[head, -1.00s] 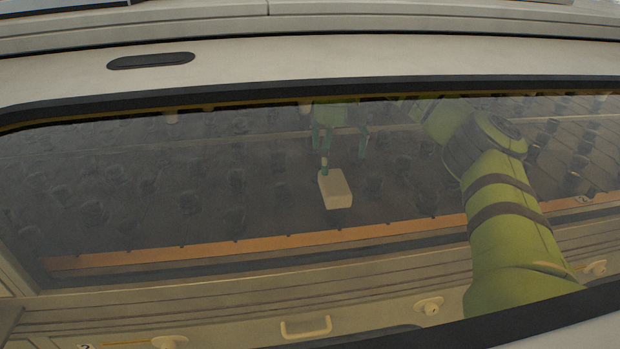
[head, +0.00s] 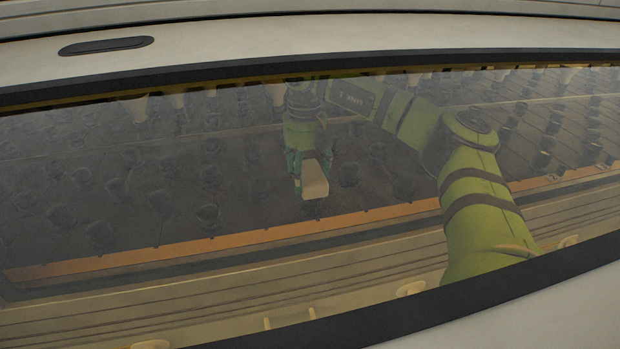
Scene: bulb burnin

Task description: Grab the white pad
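The white pad (head: 315,181) is a small pale block, seen through the dark window in the middle of the head view, above the orange strip. My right gripper (head: 312,170) comes down on it from behind. Its teal fingers are on the left and right sides of the pad, with the pad between them. They look close to its sides, but I cannot tell whether they press on it. The pad's far end is partly hidden by the gripper. My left gripper is not in view.
Rows of dark sockets (head: 208,215) fill the space behind the window. An orange strip (head: 240,240) runs along their near side. The dark window frame (head: 480,298) crosses the foreground. My green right arm reaches in on the right.

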